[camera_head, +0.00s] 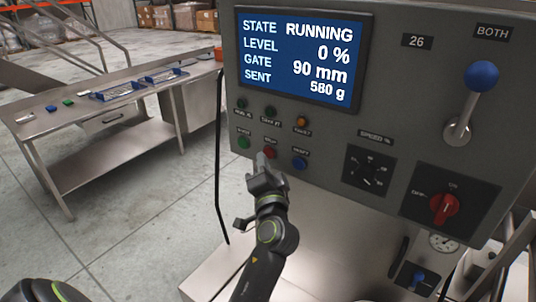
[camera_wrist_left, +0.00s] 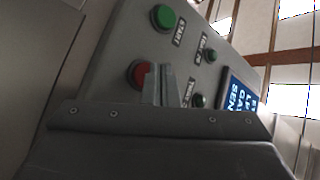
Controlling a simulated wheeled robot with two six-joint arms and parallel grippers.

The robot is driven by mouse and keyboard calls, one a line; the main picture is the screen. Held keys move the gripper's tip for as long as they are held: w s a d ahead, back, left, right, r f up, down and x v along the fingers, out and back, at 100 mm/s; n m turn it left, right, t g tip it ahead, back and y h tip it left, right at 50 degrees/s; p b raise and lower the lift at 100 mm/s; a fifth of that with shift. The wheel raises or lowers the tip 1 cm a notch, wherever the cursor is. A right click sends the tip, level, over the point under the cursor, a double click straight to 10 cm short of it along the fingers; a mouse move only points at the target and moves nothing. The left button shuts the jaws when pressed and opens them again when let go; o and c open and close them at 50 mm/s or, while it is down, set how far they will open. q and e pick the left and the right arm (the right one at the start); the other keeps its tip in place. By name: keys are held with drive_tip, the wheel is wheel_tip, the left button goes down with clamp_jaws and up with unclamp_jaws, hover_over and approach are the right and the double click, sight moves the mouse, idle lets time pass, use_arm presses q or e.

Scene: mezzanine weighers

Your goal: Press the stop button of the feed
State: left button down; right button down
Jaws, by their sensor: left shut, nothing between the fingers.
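The feed's control panel (camera_head: 390,120) is a grey box face with a lit screen (camera_head: 298,60) reading STATE RUNNING, LEVEL 0 %, GATE 90 mm, SENT 580 g. The red stop button (camera_head: 270,153) is in the lower button row, between the green start button (camera_head: 243,142) and the blue reset button (camera_head: 299,163). My left gripper (camera_head: 262,161) is shut and empty, its tips just at the red button. In the left wrist view the fingertips (camera_wrist_left: 158,84) overlap the right edge of the red button (camera_wrist_left: 137,73). I cannot tell whether they touch it. My right gripper is not in view.
An upper row of small buttons (camera_head: 270,112) sits close above. To the right are a speed knob (camera_head: 369,171), a red rotary switch (camera_head: 444,208) and a blue-knobbed lever (camera_head: 481,77). A steel table (camera_head: 120,110) stands at the left, with open floor between.

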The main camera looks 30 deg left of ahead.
use_arm(q)
drive_tip(key=shift+w, duration=0.25)
drive_tip(key=shift+w+b, duration=0.3)
drive_tip(key=shift+w, duration=0.1)
idle(0.6)
drive_tip(key=shift+s, duration=0.85)
drive_tip(key=shift+s+a+p, duration=0.2)
drive_tip(key=shift+s+p, duration=0.3)
drive_tip(key=shift+s, duration=2)
